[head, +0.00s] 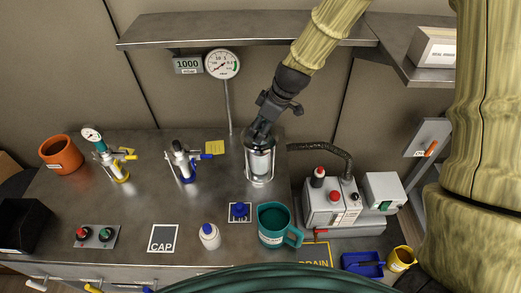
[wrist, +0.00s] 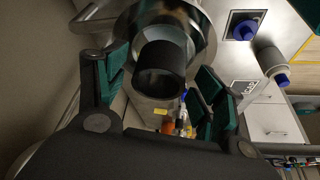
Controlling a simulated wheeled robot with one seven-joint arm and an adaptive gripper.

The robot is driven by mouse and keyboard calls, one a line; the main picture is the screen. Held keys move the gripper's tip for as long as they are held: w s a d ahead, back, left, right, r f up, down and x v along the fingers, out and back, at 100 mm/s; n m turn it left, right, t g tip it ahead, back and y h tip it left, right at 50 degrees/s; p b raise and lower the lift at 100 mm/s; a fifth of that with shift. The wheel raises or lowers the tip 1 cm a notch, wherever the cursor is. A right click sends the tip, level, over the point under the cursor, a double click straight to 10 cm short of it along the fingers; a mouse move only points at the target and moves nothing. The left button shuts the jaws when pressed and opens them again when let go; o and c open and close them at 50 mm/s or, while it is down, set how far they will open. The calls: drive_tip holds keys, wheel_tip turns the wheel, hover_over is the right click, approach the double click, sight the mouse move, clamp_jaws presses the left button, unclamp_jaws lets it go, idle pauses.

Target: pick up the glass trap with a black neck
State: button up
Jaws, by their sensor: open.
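The glass trap (head: 261,166) stands upright on the metal bench in the head view, a clear cylinder with metal fittings. Its black neck (wrist: 162,68) shows in the wrist view as an open dark tube, with the shiny round top of the trap around it. My gripper (head: 262,133) is right above the trap and hides the neck in the head view. In the wrist view its teal-padded fingers stand open on either side of the neck, with gaps to it.
A black hose (head: 325,148) and a pump unit (head: 331,203) lie close on the right. A teal mug (head: 276,227) and a white bottle (head: 209,237) stand in front. The shelf (head: 240,27) is above and behind. Blue and yellow valve stands are at left.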

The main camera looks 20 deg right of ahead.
drive_tip(key=shift+w+a+f, duration=0.1)
drive_tip(key=shift+w+f, duration=0.1)
drive_tip(key=shift+f, duration=0.05)
drive_tip(key=shift+s+r, duration=0.1)
drive_tip(key=c, duration=1.4)
clamp_jaws()
drive_tip(key=shift+r, duration=0.1)
